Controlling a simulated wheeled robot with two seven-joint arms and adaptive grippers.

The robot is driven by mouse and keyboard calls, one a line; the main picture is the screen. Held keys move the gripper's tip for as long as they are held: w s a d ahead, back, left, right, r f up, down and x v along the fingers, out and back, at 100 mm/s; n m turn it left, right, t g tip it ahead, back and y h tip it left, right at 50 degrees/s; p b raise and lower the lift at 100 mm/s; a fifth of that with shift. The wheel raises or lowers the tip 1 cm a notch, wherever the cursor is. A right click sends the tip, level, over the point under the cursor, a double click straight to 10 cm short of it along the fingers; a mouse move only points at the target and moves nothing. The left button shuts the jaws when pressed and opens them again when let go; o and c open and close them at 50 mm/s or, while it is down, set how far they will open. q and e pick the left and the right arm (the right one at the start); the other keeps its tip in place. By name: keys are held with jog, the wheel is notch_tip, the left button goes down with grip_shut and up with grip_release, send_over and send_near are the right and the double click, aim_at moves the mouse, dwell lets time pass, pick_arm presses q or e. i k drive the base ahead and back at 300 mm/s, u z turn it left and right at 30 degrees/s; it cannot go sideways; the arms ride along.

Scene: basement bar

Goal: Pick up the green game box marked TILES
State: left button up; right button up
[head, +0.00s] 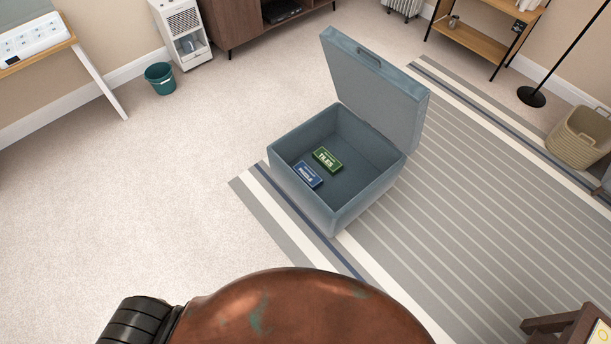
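The green game box marked TILES (327,160) lies flat on the floor of an open blue-grey chest (334,221). A blue game box (307,174) lies beside it, to its lower left, inside the same chest. The chest's lid (375,95) stands raised at the back. Neither of my grippers shows in the head view.
The chest stands on the edge of a striped rug (460,220). Pale carpet to its left is clear. A teal bin (160,78), a white appliance (182,32) and a brown cabinet (245,25) stand at the back. A woven basket (580,138) is at right.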

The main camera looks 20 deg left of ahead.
aim_at(331, 165)
jog(key=u, duration=0.4)
jog(key=i, duration=1.05)
jog(key=u, duration=0.9)
